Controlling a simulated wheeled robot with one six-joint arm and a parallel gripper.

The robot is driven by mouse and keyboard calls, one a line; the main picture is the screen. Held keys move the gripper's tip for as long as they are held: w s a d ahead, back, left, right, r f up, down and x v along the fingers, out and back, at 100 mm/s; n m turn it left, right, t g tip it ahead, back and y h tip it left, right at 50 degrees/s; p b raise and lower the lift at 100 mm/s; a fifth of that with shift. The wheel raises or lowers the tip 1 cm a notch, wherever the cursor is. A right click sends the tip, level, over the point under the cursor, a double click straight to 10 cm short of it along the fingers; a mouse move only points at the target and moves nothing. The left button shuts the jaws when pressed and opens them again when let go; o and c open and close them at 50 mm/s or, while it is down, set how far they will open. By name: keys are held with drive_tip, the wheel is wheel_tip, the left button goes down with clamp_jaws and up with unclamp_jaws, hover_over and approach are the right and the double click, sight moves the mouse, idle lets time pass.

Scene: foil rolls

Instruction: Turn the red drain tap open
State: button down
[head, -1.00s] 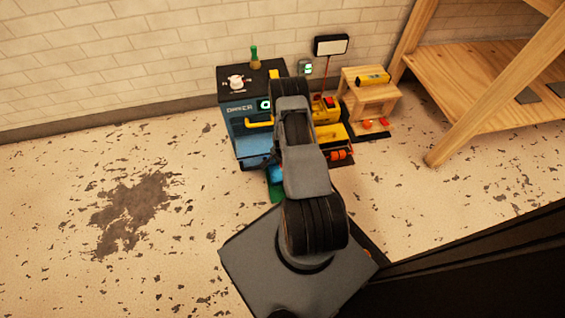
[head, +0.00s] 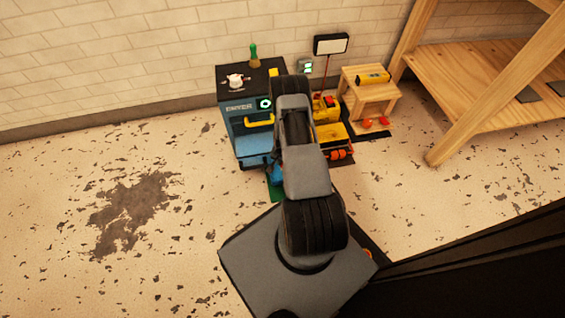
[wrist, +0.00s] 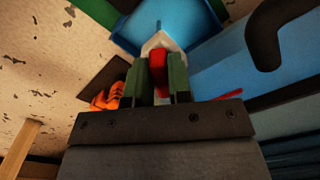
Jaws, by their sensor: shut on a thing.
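The red drain tap (wrist: 158,60) shows in the wrist view as a narrow red piece in front of a pale, pointed fitting (wrist: 158,41). My gripper (wrist: 160,78) has its two green fingers on either side of the red piece and is shut on it. How far the tap is turned cannot be told. In the head view my arm hides both the tap and the gripper. The blue dryer cabinet (head: 244,140) stands just left of my arm, against the wall.
A yellow machine (head: 333,131) with orange rollers (head: 341,154) stands right of my arm. A wooden stool (head: 368,92) bears a yellow level (head: 373,78). A large wooden bench (head: 460,85) fills the back right. The floor on the left is open, with a dark stain (head: 133,208).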

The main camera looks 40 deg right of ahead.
drive_tip(key=n, duration=0.4)
drive_tip(key=n+b, duration=0.1)
drive_tip(key=n, duration=0.1)
drive_tip(key=shift+s+d, duration=0.2)
drive_tip(key=shift+d, duration=0.05)
drive_tip(key=shift+n, duration=0.3)
drive_tip(key=c, duration=1.3)
unclamp_jaws()
wheel_tip(320, 180, up, 14)
drive_tip(key=p, duration=0.6)
